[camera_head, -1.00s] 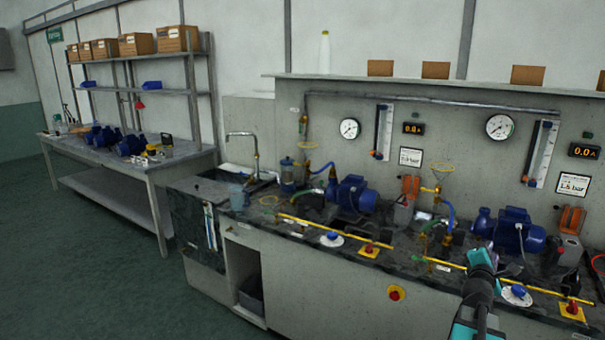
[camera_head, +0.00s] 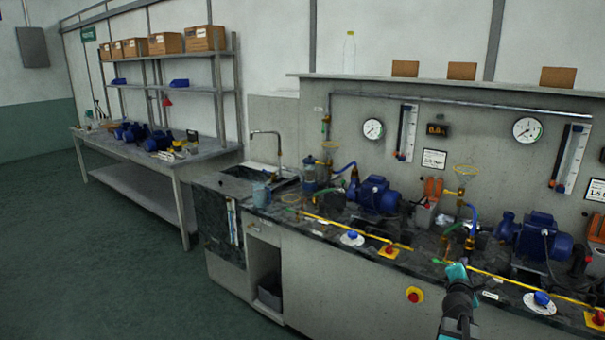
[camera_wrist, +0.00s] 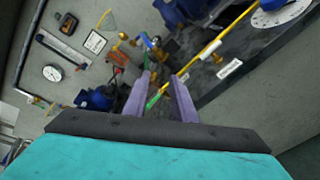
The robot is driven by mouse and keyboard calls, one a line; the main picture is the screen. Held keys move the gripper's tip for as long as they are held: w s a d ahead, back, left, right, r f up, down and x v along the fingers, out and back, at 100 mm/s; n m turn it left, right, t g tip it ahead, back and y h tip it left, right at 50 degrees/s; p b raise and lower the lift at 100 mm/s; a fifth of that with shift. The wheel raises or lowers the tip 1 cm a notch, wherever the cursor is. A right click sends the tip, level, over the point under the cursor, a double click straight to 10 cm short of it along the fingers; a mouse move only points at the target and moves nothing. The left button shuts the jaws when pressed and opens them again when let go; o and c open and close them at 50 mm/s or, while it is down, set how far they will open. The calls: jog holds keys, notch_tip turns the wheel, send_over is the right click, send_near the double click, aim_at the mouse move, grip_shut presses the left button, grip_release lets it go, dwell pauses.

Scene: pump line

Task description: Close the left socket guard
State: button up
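The left socket guard (camera_head: 433,188) is an orange flap standing up at the grey socket box (camera_head: 425,214), right of the left blue pump motor. It looks raised, but its exact angle is too small to tell. My gripper (camera_head: 456,270) is at the bench's front edge, nearer the camera than the guard and to its lower right in the head view. In the wrist view my gripper (camera_wrist: 162,82) shows two purple fingers apart with nothing held. A green end of a yellow pipe (camera_wrist: 153,101) shows between them, seemingly beyond them.
A yellow pipe (camera_head: 350,229) runs along the bench front, with a blue knob (camera_head: 352,235) and a red knob (camera_head: 390,250). A second orange guard (camera_head: 597,228) is at the right edge.

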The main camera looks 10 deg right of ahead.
jog(key=w+a+f+n+y, duration=0.1)
jog(key=w+a+f+y, duration=0.15)
jog(key=a+f, duration=0.65)
jog(key=w+a+f+y, duration=0.2)
jog(key=w+a+f, duration=0.2)
jog(key=a+f, duration=0.5)
jog(key=s+a+f+m+g+y, duration=0.1)
jog(key=s+a+f+g, duration=0.15)
jog(key=a+f, duration=0.6)
jog(key=s+a+f+m+g+y, duration=0.15)
jog(key=s+a+f, duration=0.25)
jog(key=a+f, duration=0.45)
jog(key=s+a+f+m+g+y, duration=0.1)
jog(key=s+a+f+m+g, duration=0.15)
jog(key=s+a+f, duration=0.55)
jog(key=s+a+f+m+g+y, duration=0.1)
jog(key=s+a+f+m+g, duration=0.3)
jog(key=s, duration=0.6)
jog(key=s+a+f+m+g+y, duration=0.1)
jog(key=s+a+m+g, duration=0.4)
jog(key=s, duration=1)
jog(key=shift+s+a+f+m+g+y, duration=0.2)
jog(key=shift+s+a+m+g+y, duration=0.15)
jog(key=shift+a+m+y, duration=0.7)
